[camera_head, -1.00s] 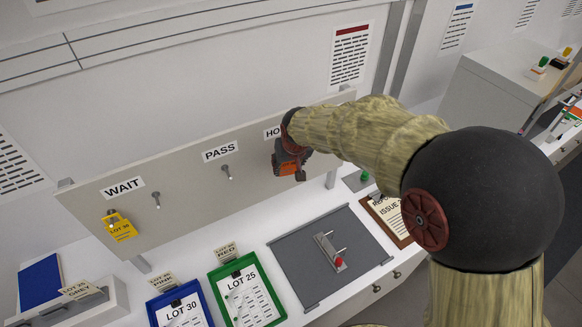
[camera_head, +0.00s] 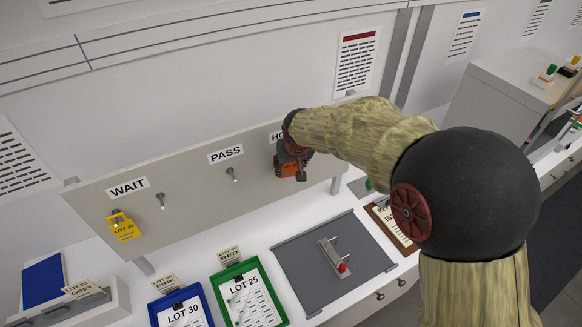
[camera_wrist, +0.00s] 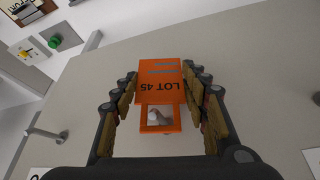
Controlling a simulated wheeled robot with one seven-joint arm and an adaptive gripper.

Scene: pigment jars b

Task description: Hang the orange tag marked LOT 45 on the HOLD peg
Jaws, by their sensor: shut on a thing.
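The orange tag marked LOT 45 (camera_wrist: 159,82) is held between the fingers of my gripper (camera_wrist: 160,95), its lettering upside down in the wrist view. Its square hanging opening is toward the bottom of that picture, and a grey rounded peg end (camera_wrist: 154,116) shows in the opening. I cannot tell how far the peg passes through. In the head view my gripper (camera_head: 291,166) is at the board just below the HOLD sign (camera_head: 276,136), which my arm partly covers. The orange tag (camera_head: 289,170) shows there at the fingers. The HOLD peg is hidden in the head view.
The grey board (camera_head: 195,215) has a bare PASS peg (camera_head: 232,174), a bare peg (camera_head: 161,201) near WAIT, and a yellow LOT 30 tag (camera_head: 125,229) hanging at left. Below are blue (camera_head: 153,314) and green (camera_head: 217,294) clipboards and a grey mat (camera_head: 300,258).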

